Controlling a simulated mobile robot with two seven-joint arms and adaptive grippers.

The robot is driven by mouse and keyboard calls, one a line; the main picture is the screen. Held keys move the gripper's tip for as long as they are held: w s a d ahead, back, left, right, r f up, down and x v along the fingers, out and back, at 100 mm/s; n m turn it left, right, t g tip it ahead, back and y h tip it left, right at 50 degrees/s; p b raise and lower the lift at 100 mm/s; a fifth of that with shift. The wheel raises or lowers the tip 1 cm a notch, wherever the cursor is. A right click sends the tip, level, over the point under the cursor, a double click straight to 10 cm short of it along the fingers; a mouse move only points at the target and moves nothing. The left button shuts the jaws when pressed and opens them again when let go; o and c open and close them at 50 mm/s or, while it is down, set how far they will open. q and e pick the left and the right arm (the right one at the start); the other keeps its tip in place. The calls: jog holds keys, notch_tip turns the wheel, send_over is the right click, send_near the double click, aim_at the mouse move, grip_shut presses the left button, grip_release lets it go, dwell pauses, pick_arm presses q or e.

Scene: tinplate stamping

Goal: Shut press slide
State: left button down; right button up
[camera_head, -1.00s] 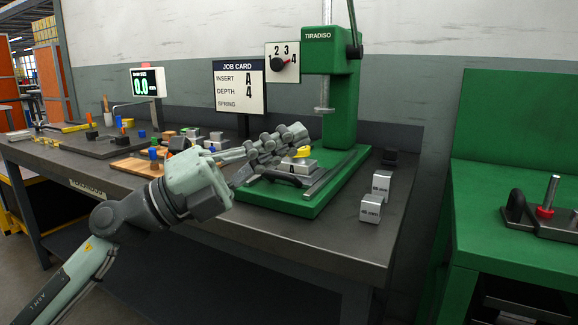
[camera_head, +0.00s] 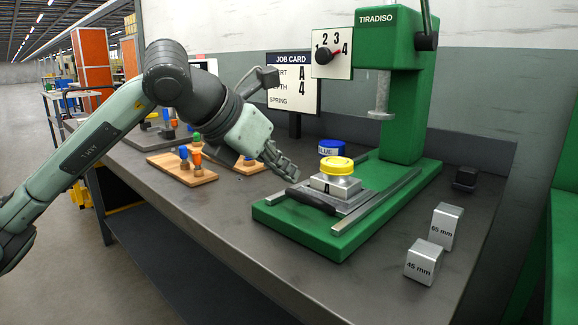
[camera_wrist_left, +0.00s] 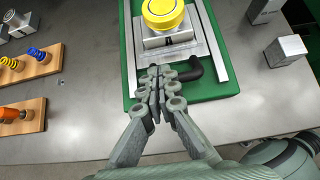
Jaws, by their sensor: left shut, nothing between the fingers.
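The press slide (camera_head: 362,202) is a grey plate on two rails of the green press base (camera_head: 305,232). It sits toward the front, out from under the ram (camera_head: 380,97). Its black handle (camera_head: 311,201) faces the front edge. On the slide are a block marked A (camera_head: 334,187) and a tin with a yellow top (camera_head: 337,165). My left gripper (camera_head: 290,176) is shut and empty, just beside the handle. In the left wrist view its fingertips (camera_wrist_left: 160,72) appear at the handle (camera_wrist_left: 192,70) and partly cover it; I cannot tell whether they touch. My right gripper is out of view.
Metal blocks marked 65 mm (camera_head: 446,226) and 45 mm (camera_head: 424,261) stand right of the base. A blue tin (camera_head: 331,149) is behind the slide. Wooden boards with springs (camera_head: 183,168) lie to the left. The table front (camera_head: 235,215) is clear.

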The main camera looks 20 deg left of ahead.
aim_at(316, 194)
pick_arm(q)
jog(key=x, duration=0.5)
jog(key=shift+w+d+f, duration=0.15)
jog(key=shift+w+f, duration=0.05)
jog(key=shift+w, duration=0.05)
jog(key=shift+w+d+f, duration=0.15)
jog(key=shift+w+f, duration=0.2)
jog(key=shift+w, duration=0.05)
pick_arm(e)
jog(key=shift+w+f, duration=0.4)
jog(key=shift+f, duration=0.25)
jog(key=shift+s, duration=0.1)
